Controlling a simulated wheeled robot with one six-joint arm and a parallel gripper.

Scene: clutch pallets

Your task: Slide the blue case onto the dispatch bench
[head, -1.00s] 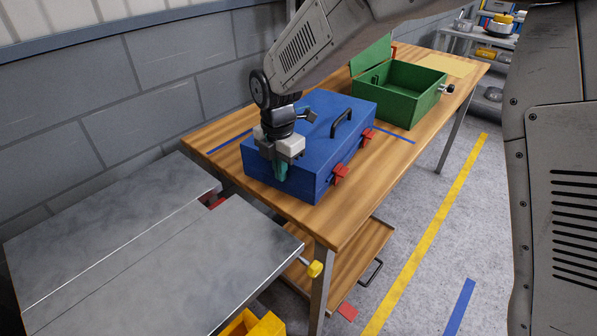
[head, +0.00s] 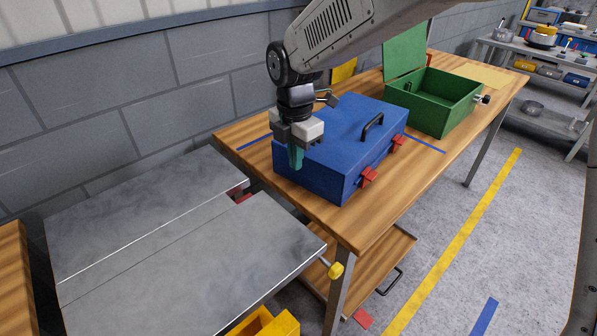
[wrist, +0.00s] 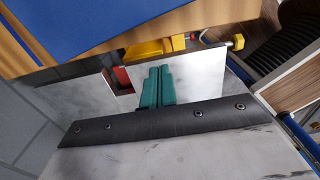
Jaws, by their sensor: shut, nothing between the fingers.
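The blue case (head: 345,135) sits closed on the wooden bench (head: 395,215), its black handle on top and red latches on the side facing the aisle. My gripper (head: 297,160) is at the case's near left end, pointing down. Its teal fingers are shut and empty. In the head view they overlap the case's end; I cannot tell if they touch it. In the wrist view the shut fingertips (wrist: 157,82) show against grey metal, with the blue case (wrist: 110,18) at upper left. Blue tape lines mark the bench top on both sides of the case.
A green open box (head: 435,100) stands behind the case on the same bench. A grey metal-topped table (head: 190,250) adjoins the bench's near end, with a yellow knob (head: 335,270) at its corner. A yellow bin (head: 265,325) is below. The aisle floor at right is open.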

